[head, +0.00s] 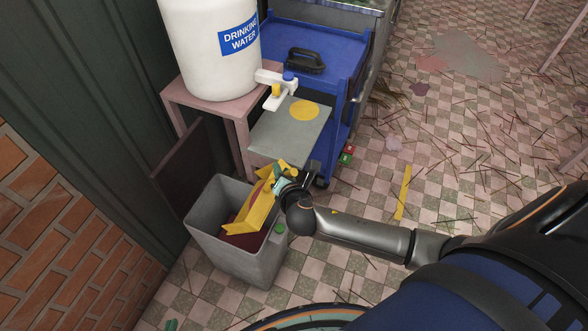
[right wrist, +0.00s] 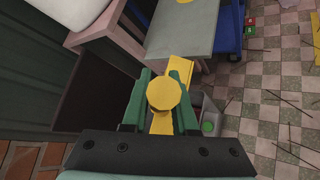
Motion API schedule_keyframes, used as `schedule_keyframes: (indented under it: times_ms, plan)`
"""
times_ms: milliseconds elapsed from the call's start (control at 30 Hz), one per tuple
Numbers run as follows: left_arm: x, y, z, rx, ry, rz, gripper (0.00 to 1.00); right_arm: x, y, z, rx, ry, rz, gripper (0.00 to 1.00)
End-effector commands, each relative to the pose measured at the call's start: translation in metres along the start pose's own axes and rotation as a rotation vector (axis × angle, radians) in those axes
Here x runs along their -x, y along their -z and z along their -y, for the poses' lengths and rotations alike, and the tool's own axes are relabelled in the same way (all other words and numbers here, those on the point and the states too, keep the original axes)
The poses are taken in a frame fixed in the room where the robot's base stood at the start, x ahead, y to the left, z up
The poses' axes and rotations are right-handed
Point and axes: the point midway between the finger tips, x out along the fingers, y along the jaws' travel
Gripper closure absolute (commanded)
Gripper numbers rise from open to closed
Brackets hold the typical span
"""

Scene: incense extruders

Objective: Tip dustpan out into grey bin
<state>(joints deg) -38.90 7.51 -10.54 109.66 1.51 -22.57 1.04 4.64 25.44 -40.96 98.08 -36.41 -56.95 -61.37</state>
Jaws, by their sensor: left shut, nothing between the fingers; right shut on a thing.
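The yellow dustpan (head: 262,214) is tilted steeply, with its lower end inside the mouth of the grey bin (head: 250,262). Dark red shows along the pan's inner face and in the bin's opening below; I cannot tell how much lies in each. My right gripper (head: 283,184) is shut on the dustpan's handle above the bin's rim. In the right wrist view, the yellow handle end (right wrist: 163,93) sits between the green fingers, and the bin (right wrist: 212,108) is partly hidden behind them. My left gripper (head: 171,325) shows only green tips at the bottom edge, shut and empty.
A white drinking water tank (head: 210,50) stands on a pink stand (head: 196,97) behind the bin. A blue cart (head: 335,65) and a grey panel with a yellow disc (head: 290,128) are beside it. Thin sticks litter the checkered floor at right. A brick wall is at left.

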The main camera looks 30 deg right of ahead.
Motion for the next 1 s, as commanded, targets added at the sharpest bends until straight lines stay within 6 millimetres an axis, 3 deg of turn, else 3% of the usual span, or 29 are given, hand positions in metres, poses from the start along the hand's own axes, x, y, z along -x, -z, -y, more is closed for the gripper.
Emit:
schedule_keyframes:
  times_ms: [33, 300, 600, 1000]
  plan:
    - [0.006, 0.007, -0.001, 0.000, 0.000, 0.000, 1.00, 0.000, -0.004, -0.012, 0.013, 0.012, -0.003, 1.00]
    - [0.016, 0.018, -0.001, 0.000, 0.000, 0.000, 1.00, -0.009, -0.002, -0.042, 0.100, 0.097, -0.029, 1.00]
    - [0.014, 0.015, -0.001, 0.000, 0.000, 0.000, 1.00, -0.029, 0.010, -0.070, 0.186, 0.185, -0.053, 1.00]
    - [0.014, 0.015, -0.001, 0.000, 0.000, 0.000, 1.00, -0.040, 0.016, -0.089, 0.250, 0.248, -0.071, 1.00]
